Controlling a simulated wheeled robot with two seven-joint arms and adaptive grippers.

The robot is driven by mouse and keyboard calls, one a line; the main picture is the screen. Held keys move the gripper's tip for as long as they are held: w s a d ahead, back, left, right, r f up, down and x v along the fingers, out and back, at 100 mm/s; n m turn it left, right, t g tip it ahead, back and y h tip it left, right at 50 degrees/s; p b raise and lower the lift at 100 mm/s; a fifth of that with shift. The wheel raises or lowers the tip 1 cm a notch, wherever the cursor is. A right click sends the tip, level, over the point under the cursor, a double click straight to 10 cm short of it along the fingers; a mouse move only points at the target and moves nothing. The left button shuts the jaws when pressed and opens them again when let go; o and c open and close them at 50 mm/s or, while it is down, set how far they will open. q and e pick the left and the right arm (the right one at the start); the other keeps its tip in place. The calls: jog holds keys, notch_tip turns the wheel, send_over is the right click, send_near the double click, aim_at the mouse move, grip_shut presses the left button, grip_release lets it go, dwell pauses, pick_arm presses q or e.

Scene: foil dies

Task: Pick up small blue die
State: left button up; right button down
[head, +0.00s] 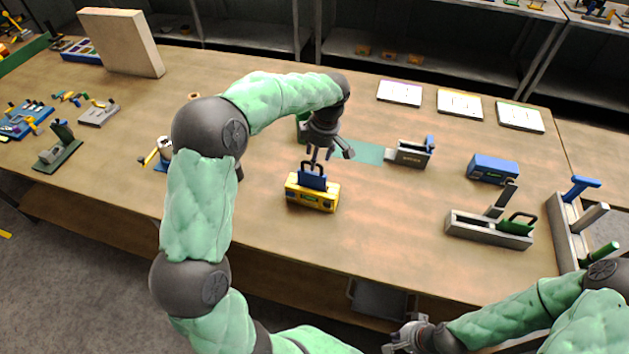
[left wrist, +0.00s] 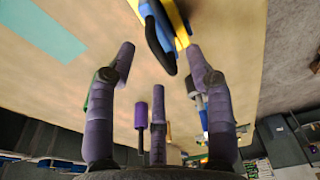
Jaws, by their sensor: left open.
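The small blue die (head: 312,179), a flat blue piece with a loop handle, stands upright in the top of a yellow box (head: 318,198) near the middle of the table. My left gripper (head: 328,155) is open just above and slightly right of the die, apart from it as far as I can see. In the left wrist view the blue die (left wrist: 153,30) with its dark loop handle shows at the top, beside the yellow box (left wrist: 178,18), beyond the spread fingers. My right gripper (head: 404,339) is low at the bottom edge, away from the die; its fingers are unclear.
A grey box with a blue handle (head: 411,153), a blue box (head: 493,168) and a grey holder with a green handled piece (head: 488,229) stand to the right. A teal mat (head: 362,152) lies behind the yellow box.

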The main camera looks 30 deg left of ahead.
aim_at(312, 173)
pick_arm(q)
jog(key=f, duration=0.5)
jog(key=shift+s+a, duration=0.1)
jog(key=shift+a, duration=0.3)
jog(key=f, duration=0.2)
jog(key=a+f+b, duration=0.1)
jog(key=f, duration=0.1)
jog(key=shift+f, duration=0.25)
grip_shut()
